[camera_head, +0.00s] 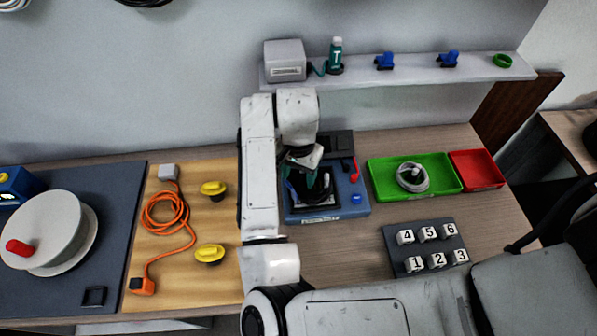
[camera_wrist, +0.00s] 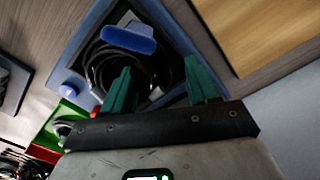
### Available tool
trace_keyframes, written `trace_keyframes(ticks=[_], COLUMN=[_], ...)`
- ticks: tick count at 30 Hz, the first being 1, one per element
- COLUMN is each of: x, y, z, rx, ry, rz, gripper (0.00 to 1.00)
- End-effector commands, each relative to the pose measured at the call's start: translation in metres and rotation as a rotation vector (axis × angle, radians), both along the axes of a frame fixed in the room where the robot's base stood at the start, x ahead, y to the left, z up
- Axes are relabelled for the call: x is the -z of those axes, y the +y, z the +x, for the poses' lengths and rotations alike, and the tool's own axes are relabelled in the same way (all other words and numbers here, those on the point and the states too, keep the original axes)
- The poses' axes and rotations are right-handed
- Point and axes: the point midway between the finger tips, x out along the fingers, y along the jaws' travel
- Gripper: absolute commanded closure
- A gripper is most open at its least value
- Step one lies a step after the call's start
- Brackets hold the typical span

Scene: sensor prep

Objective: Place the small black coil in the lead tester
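The lead tester is a blue box (camera_head: 345,208) with a dark recess, standing on the bench below my arm; its blue rim (camera_wrist: 82,42) shows in the wrist view. The small black coil (camera_wrist: 100,62) lies in the recess in the wrist view, in loose loops. In the head view the coil is partly hidden by my gripper. My gripper (camera_wrist: 158,66) has green fingers spread apart, low over the recess (camera_head: 314,180). A blue bar (camera_wrist: 130,40) crosses above the far part of the coil. I cannot tell whether the fingers touch the coil.
Right of the tester are a green tray (camera_head: 375,182) with a grey coil (camera_head: 412,177), a red tray (camera_head: 477,168) and a numbered block rack (camera_head: 398,255). An orange cable (camera_head: 187,215) and yellow knobs (camera_head: 212,188) lie left. A shelf (camera_head: 410,77) runs behind.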

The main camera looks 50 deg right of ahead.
Motion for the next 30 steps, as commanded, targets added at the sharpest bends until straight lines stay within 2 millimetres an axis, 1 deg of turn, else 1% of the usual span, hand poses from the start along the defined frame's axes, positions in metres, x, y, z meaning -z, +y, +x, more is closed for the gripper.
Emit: trace_keyframes(ticks=[7,12,14,22,27,30], x=[-0.003,-0.018,-0.028,-0.091,-0.115,-0.125], y=[0.0,0.0,0.0,0.001,0.001,0.0], z=[0.0,0.001,0.001,0.002,0.001,0.001], rx=[0.0,0.001,0.002,0.004,0.002,0.002], ry=[-0.001,-0.003,-0.004,-0.006,-0.003,-0.003], rz=[0.0,0.0,-0.001,0.005,0.003,0.002], gripper=[0.41,0.41,0.41,0.41,0.41,0.41])
